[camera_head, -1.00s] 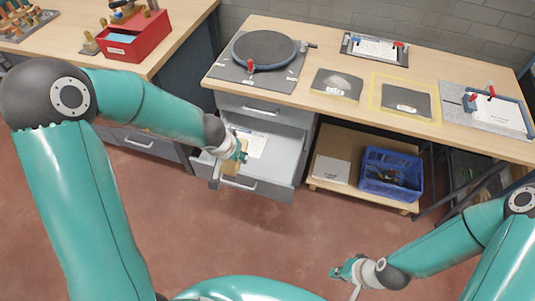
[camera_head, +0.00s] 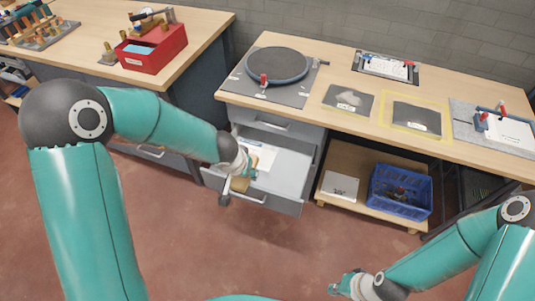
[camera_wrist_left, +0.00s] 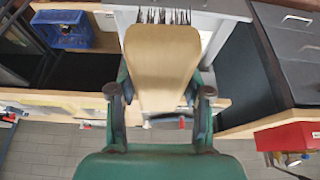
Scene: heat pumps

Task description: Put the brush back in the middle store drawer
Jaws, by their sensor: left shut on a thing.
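The brush (camera_wrist_left: 163,65) has a pale wooden body, with dark bristles at the top of the left wrist view. My left gripper (camera_wrist_left: 160,100) is shut on its wooden body, one finger on each side. In the head view, the brush (camera_head: 239,185) and left gripper (camera_head: 243,172) are at the left front part of the open store drawer (camera_head: 290,172). The gripper partly hides the brush, and I cannot tell whether the brush touches the drawer. My right gripper (camera_head: 343,284) is low in the head view, away from the drawer; its jaw state is unclear.
A white sheet (camera_head: 262,156) lies in the drawer. A closed drawer (camera_head: 272,122) is above it, under the bench with the round turntable (camera_head: 277,65). A blue crate (camera_head: 400,192) stands on a low shelf to the right. A red box (camera_head: 152,50) sits on the left bench.

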